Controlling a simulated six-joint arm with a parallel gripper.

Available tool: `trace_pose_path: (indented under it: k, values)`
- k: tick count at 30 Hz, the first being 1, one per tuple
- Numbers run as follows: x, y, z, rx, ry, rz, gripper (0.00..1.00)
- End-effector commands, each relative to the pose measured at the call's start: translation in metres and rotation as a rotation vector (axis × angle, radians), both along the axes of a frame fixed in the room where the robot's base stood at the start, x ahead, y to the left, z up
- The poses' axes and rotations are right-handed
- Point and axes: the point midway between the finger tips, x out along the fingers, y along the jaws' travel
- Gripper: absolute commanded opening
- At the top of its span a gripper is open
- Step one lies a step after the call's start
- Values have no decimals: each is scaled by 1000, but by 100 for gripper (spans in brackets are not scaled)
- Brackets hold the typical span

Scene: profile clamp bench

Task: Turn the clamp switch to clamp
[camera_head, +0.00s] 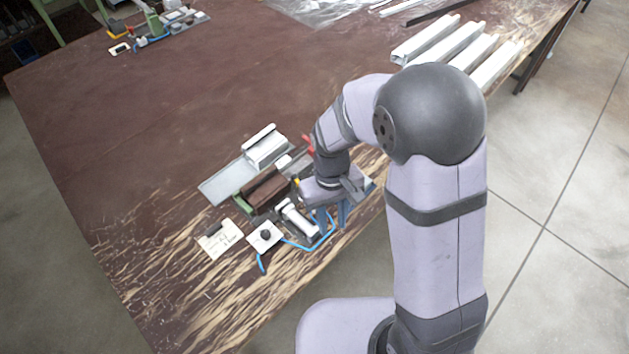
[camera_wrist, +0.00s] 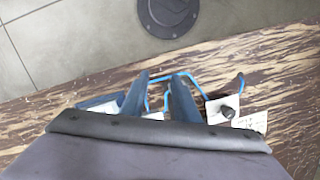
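The clamp switch is a black round knob (camera_head: 265,235) on a small white plate (camera_head: 258,245). In the wrist view the knob (camera_wrist: 227,112) is right of my fingers, on its white plate (camera_wrist: 213,104). I cannot tell which position it points to. My gripper (camera_head: 333,226) hangs to the right of the switch in the head view, near the blue tubing, with its fingers down. In the wrist view my gripper (camera_wrist: 161,78) has its two dark blue fingers apart, with nothing seen held between them.
A white cylinder (camera_head: 298,219) and blue tubing (camera_head: 326,236) lie close to the switch. A label card (camera_head: 220,240) is left of it. A light profile piece (camera_head: 266,150) is behind. White profiles (camera_head: 430,40) lie at the far right. The left tabletop is clear.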

Motion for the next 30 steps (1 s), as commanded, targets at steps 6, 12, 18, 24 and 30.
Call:
trace_pose_path:
  k: [6,12,18,24,30]
  values:
    - [91,36,28,59,-128,160,28]
    - [107,42,46,76,-139,342,28]
    - [105,41,46,80,-131,408,28]
    - [105,41,40,79,-128,408,28]
    - [104,40,19,80,-126,407,28]
